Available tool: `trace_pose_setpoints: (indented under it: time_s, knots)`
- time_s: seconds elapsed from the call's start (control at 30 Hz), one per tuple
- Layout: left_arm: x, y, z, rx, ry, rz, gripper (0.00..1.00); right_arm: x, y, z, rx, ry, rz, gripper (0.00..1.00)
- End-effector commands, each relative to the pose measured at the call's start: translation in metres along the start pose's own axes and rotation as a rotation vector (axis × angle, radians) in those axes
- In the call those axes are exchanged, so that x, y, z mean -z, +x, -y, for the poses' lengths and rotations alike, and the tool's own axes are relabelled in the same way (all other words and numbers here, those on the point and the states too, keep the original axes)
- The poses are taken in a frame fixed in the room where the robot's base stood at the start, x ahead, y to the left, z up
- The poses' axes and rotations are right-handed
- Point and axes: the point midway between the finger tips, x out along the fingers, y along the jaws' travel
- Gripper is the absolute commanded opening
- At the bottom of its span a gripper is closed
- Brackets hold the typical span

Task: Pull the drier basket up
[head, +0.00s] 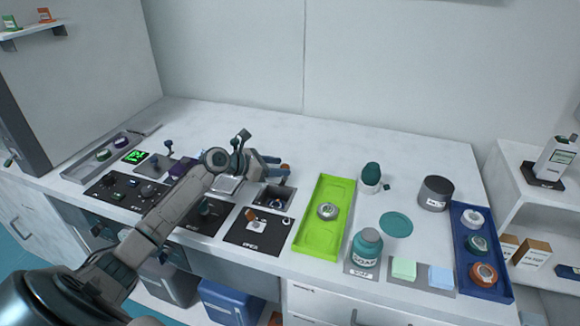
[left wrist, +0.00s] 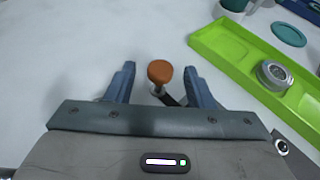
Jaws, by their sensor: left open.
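The drier basket appears to sit in a dark square well (head: 273,199) at the table's front; the basket itself is mostly hidden. An orange-brown knob (head: 285,167) on a dark stem stands behind the well, and I take it for the basket's handle. My left gripper (head: 276,170) is open above the well, its blue fingers pointing at the knob. In the left wrist view the orange knob (left wrist: 160,72) shows between the two spread fingertips, with a gap on both sides. I cannot tell its exact depth between them. My right gripper is not in view.
A lime green tray (head: 309,238) with a round grey-lidded item (head: 328,211) lies right of the well. A black mat (head: 240,238) with a small item lies in front. A dark grey canister (head: 436,193) and blue tray (head: 498,283) stand further right.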

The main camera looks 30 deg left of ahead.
Motion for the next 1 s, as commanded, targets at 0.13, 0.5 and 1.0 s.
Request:
trace_pose_setpoints:
  time_s: [0.13, 0.5, 1.0]
  knots:
    - [-0.002, 0.023, 0.001, 0.002, -0.004, 0.003, 0.48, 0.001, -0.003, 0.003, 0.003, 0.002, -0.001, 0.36]
    - [0.0, 0.048, 0.0, 0.0, 0.001, -0.001, 0.48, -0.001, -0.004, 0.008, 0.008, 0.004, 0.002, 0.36]
    - [0.0, 0.047, 0.0, 0.0, 0.0, -0.001, 0.0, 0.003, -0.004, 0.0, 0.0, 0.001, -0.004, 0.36]
